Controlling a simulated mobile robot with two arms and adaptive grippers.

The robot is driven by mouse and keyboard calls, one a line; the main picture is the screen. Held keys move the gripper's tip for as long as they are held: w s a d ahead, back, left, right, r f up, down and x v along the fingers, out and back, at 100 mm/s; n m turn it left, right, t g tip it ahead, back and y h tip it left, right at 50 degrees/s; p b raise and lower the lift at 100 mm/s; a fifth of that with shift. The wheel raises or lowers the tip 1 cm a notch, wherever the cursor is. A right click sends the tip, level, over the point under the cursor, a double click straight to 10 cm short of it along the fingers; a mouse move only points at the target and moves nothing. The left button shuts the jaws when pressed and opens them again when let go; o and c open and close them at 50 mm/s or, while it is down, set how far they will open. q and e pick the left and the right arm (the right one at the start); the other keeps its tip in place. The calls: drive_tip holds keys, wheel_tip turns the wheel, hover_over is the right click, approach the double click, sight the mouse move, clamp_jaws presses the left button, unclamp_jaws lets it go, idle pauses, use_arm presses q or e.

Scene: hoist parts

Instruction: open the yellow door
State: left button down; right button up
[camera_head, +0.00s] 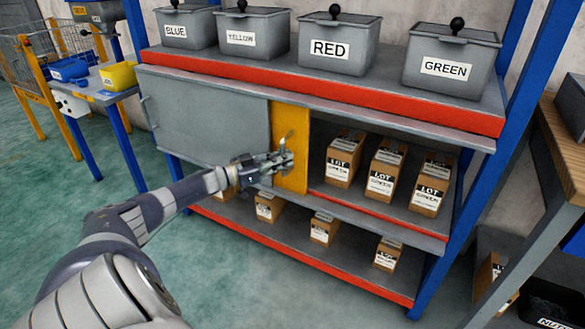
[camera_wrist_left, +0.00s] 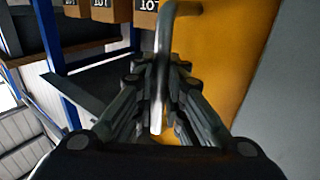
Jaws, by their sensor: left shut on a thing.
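The yellow door (camera_head: 292,128) is a narrow upright panel on the middle shelf of the rack. It stands beside a wide grey panel (camera_head: 205,115), and the shelf to its right is open. In the left wrist view the yellow door (camera_wrist_left: 215,60) fills the area right of centre. Its metal handle (camera_wrist_left: 158,70) runs between the fingers of my left gripper (camera_wrist_left: 160,95). In the head view my left gripper (camera_head: 285,160) is at the door's front, shut on the handle. My right gripper is in neither view.
Several brown LOT boxes (camera_head: 383,172) stand on the open shelf and the shelf below. Lidded grey bins (camera_head: 338,45) with colour labels sit on top. A blue rack post (camera_head: 480,165) stands at the right, near a wooden table (camera_head: 565,145). The green floor (camera_head: 70,200) at left is clear.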

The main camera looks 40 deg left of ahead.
use_arm(q)
drive_tip(key=shift+s+a+f+b, duration=0.1)
drive_tip(key=shift+s+a+b, duration=0.1)
drive_tip(key=shift+a, duration=0.25)
drive_tip(key=shift+s+a+f+b, duration=0.1)
drive_tip(key=shift+a+b, duration=0.05)
drive_tip(key=shift+a, duration=0.25)
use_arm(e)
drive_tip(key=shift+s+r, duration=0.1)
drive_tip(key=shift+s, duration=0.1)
use_arm(q)
drive_tip(key=c, duration=1.7)
unclamp_jaws()
drive_tip(key=shift+o, duration=0.2)
drive_tip(key=shift+r, duration=0.1)
drive_tip(key=shift+s, duration=0.1)
drive_tip(key=v, duration=1.2)
